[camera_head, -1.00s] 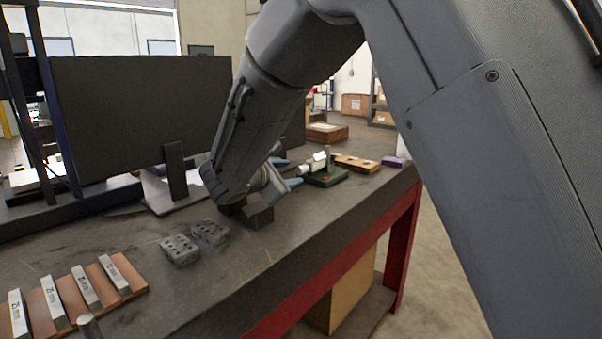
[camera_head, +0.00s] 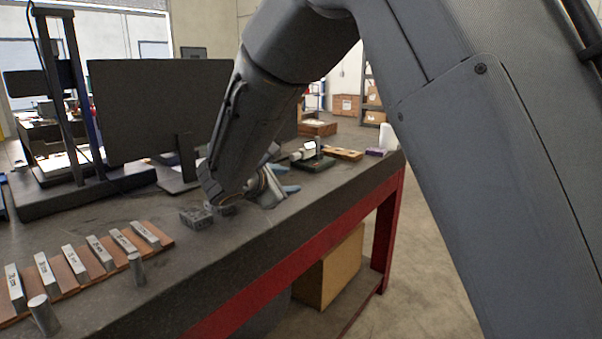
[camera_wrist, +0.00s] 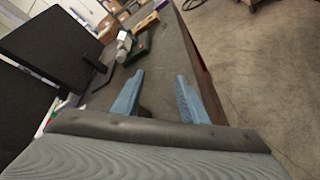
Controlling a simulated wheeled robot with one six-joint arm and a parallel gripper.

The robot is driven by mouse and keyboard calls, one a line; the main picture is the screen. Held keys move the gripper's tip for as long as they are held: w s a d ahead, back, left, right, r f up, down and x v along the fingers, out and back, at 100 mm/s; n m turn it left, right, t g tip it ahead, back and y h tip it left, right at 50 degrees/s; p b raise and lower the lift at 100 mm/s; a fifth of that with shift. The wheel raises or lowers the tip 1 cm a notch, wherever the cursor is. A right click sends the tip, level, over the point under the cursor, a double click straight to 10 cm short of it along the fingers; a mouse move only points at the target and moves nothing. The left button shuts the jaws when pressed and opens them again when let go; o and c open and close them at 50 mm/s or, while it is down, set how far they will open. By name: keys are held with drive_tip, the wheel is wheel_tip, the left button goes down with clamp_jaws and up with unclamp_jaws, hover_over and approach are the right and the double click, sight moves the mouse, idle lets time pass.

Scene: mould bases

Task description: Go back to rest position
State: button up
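My gripper shows in the wrist view (camera_wrist: 158,98) with its two blue fingers apart and nothing between them. In the head view my gripper (camera_head: 278,185) is low over the dark workbench (camera_head: 225,262), partly hidden behind my arm. Small grey mould blocks (camera_head: 196,218) with holes sit on the bench just left of and below the wrist. My arm partly covers one of them. It cannot be told from this view how far the fingers are above the bench.
A black monitor (camera_head: 140,105) stands behind my arm. A wooden rack with several labelled metal bars (camera_head: 102,253) and two metal cylinders (camera_head: 137,269) is at the front left. A microscope-like device on a green base (camera_head: 313,163) and a wooden block (camera_head: 343,154) lie farther along. Open floor is right.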

drive_tip(key=s+d+f+m+g, duration=0.4)
drive_tip(key=s+d, duration=0.3)
drive_tip(key=d, duration=0.3)
drive_tip(key=s+d+f+m+g, duration=0.45)
drive_tip(key=s+d, duration=0.25)
drive_tip(key=d, duration=0.2)
drive_tip(key=s+d+f+m+g+y, duration=0.2)
drive_tip(key=s+m, duration=0.4)
drive_tip(key=s, duration=0.4)
drive_tip(key=s+d+f+m+g+y+p, duration=0.1)
drive_tip(key=s+d+f+m+g+y, duration=0.1)
drive_tip(key=s+f+m+y, duration=0.2)
drive_tip(key=s+m, duration=0.3)
drive_tip(key=s, duration=0.3)
drive_tip(key=shift+s, duration=0.4)
